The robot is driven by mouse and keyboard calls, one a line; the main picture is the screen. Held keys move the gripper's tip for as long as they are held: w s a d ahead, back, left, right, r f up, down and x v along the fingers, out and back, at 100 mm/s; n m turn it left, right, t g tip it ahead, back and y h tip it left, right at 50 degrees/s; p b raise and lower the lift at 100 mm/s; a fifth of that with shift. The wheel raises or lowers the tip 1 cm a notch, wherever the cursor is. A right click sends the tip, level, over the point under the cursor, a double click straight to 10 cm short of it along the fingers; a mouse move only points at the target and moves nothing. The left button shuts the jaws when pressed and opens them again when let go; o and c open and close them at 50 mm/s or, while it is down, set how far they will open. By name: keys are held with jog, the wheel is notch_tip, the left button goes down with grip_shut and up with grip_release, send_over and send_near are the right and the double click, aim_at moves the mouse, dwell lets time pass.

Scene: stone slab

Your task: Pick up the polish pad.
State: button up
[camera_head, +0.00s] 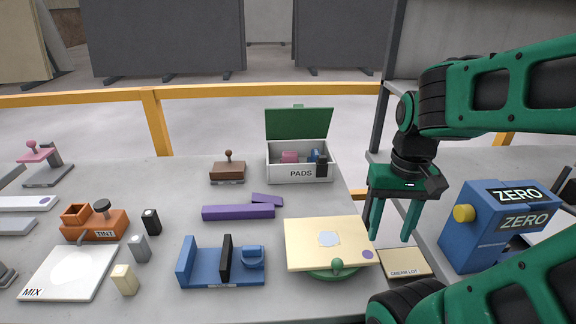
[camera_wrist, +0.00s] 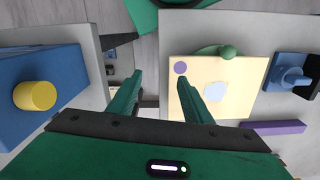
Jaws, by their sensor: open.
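A white box labelled PADS (camera_head: 300,174) stands open at the back of the bench, its green lid (camera_head: 299,124) raised. Inside it are a pink piece (camera_head: 289,157), a bluish piece (camera_head: 314,156) and a dark upright piece (camera_head: 321,165); their lower parts are hidden. I cannot tell which one is the polish pad. My gripper (camera_head: 394,228) is open and empty, pointing down to the right of the PADS box and the cream slab. In the wrist view my gripper (camera_wrist: 160,85) has nothing between its fingers.
A cream slab (camera_head: 310,257) on a green stand is left of my gripper; it also shows in the wrist view (camera_wrist: 240,100). A blue ZERO box (camera_head: 495,230) stands right. Purple bars (camera_head: 238,212), a brown knobbed block (camera_head: 227,172) and a blue fixture (camera_head: 222,276) occupy the bench.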

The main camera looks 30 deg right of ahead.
jog(key=o, duration=0.5)
jog(key=shift+s+r, duration=0.15)
jog(key=shift+s, duration=0.1)
jog(key=shift+c, duration=0.2)
jog(key=n+t+h, duration=0.2)
jog(key=t, duration=0.2)
send_near(290, 153)
jog(key=shift+x, duration=5.15)
